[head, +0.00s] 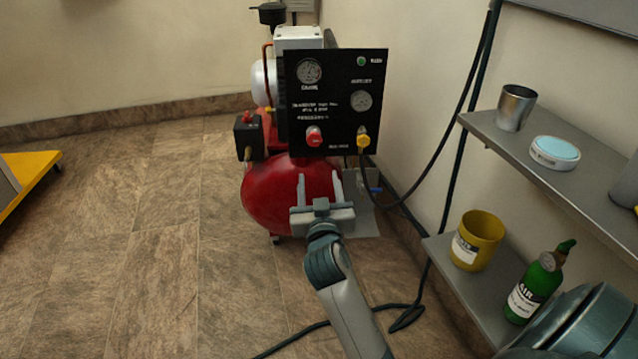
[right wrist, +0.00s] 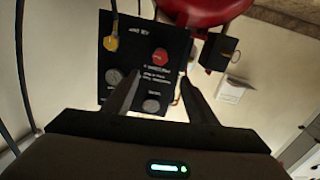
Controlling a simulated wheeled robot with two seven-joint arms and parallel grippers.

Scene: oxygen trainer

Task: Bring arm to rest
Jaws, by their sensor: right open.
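My right gripper (head: 319,188) is open and empty, its two fingers apart and pointing up in the head view. It shows in front of the red compressor tank (head: 265,195), below the black control panel (head: 335,105). The panel has a red knob (head: 314,136), a yellow fitting (head: 363,138) and round gauges. In the right wrist view the open fingers (right wrist: 160,95) overlap the panel (right wrist: 145,45), which looks upside down there. Nothing is between the fingers; I cannot tell the exact gap to the panel. My left gripper is not in view.
On the right, an upper shelf (head: 575,190) holds a metal cup (head: 515,108) and a round tin (head: 555,153). A lower shelf holds a yellow cup (head: 477,240) and a green bottle (head: 535,287). Black cables hang along the wall and lie on the floor. The left floor is mostly clear.

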